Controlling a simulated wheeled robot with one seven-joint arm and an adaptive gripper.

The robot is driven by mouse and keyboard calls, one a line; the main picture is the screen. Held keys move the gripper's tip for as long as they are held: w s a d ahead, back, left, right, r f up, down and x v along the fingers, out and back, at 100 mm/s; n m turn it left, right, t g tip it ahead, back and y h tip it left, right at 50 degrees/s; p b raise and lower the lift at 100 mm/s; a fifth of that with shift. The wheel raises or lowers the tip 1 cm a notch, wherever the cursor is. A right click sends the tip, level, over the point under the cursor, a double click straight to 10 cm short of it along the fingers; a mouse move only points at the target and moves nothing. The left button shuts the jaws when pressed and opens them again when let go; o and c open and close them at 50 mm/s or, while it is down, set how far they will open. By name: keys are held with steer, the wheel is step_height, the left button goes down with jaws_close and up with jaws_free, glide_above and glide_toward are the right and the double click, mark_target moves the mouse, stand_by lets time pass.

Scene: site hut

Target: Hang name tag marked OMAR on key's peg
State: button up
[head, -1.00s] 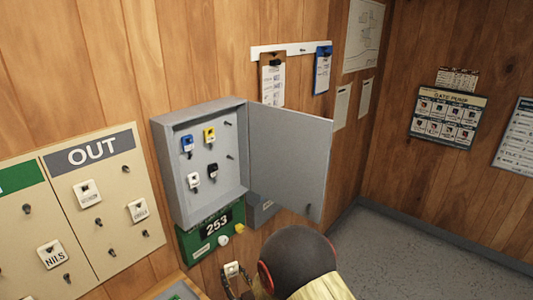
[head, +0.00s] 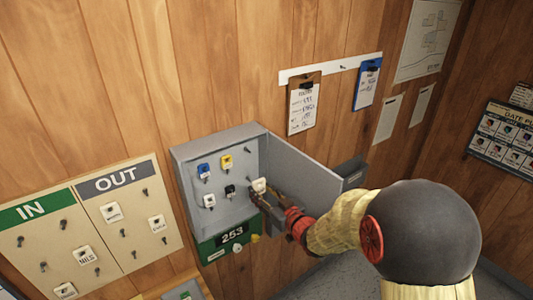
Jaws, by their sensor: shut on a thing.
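My gripper (head: 263,195) is shut on a small white tag (head: 259,185) and holds it inside the open grey key cabinet (head: 190,208), at the right of the keys. The tag's lettering is too small to read, and I cannot tell whether it touches a peg. A blue key (head: 204,171), a yellow key (head: 226,161), a white key (head: 209,201) and a black key (head: 230,191) hang inside. A bare peg (head: 248,151) shows at the upper right of the cabinet; my gripper and the tag partly cover the area lower down.
The cabinet door (head: 305,170) stands open to the right, close behind my arm. The IN/OUT board (head: 135,235) at left carries several white tags, one reading NILS (head: 86,256), and bare pegs. A green 253 panel (head: 215,252) sits below the cabinet. Clipboards (head: 304,105) hang above.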

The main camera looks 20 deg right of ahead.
steer(key=p, duration=0.4)
glide_toward(246, 157)
steer(key=shift+y, duration=0.3)
steer(key=shift+r+b+x, duration=0.15)
steer(key=shift+b+x, duration=0.45)
steer(key=shift+x, duration=0.95)
steer(key=shift+r+b+x, duration=0.1)
steer(key=shift+b+x, duration=0.5)
steer(key=shift+x, duration=0.95)
steer(key=shift+w+d, duration=0.15)
steer(key=shift+f+b, duration=0.2)
steer(key=shift+b, duration=0.15)
steer(key=o, duration=1.1)
steer(key=shift+c, duration=0.2)
